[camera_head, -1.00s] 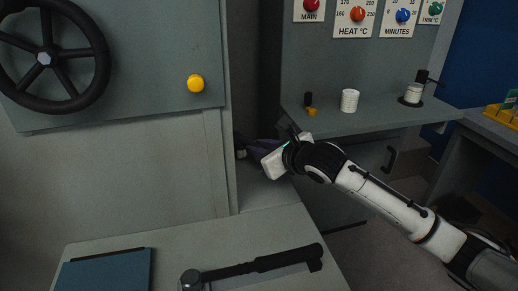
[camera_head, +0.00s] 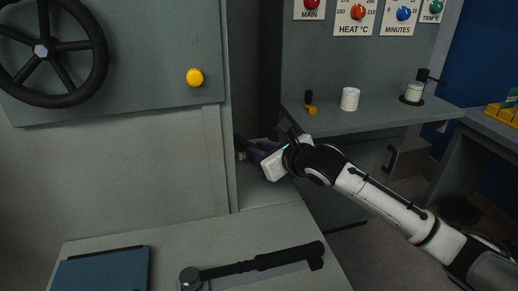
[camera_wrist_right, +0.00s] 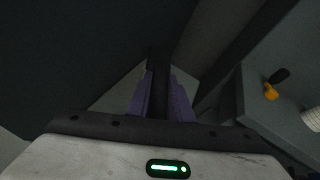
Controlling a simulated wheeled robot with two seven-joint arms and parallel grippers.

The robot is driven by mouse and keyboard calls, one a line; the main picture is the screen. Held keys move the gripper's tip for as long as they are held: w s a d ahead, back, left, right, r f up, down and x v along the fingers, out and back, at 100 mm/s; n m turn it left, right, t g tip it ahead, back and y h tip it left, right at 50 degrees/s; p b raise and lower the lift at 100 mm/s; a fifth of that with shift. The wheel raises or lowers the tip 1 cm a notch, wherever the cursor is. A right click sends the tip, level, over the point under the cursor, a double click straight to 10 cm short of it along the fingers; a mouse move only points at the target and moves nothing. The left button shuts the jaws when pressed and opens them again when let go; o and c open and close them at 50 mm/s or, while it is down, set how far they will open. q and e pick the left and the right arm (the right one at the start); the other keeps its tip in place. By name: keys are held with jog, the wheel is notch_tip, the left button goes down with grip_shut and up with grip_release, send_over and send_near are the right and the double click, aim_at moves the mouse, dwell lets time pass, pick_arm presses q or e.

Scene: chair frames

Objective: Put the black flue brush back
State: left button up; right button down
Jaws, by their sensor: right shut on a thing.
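In the right wrist view a black bar-like thing (camera_wrist_right: 158,75), which looks like the black flue brush, runs between the two purple fingers of my right gripper (camera_wrist_right: 158,98). The gripper is shut on it. In the head view my right gripper (camera_head: 251,150) reaches left into the gap beside the big grey cabinet, low over a grey ledge. The brush can hardly be made out there. My left gripper is in neither view.
The grey cabinet (camera_head: 140,165) with its black handwheel (camera_head: 41,50) and yellow knob (camera_head: 195,77) stands left of the gap. At right is a shelf (camera_head: 385,118) with a white stack (camera_head: 349,99) and a small black-and-orange thing (camera_head: 310,109). A black lever (camera_head: 260,265) lies in front.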

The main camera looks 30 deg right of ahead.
jog(key=shift+f, duration=0.2)
jog(key=c, duration=1.5)
grip_release()
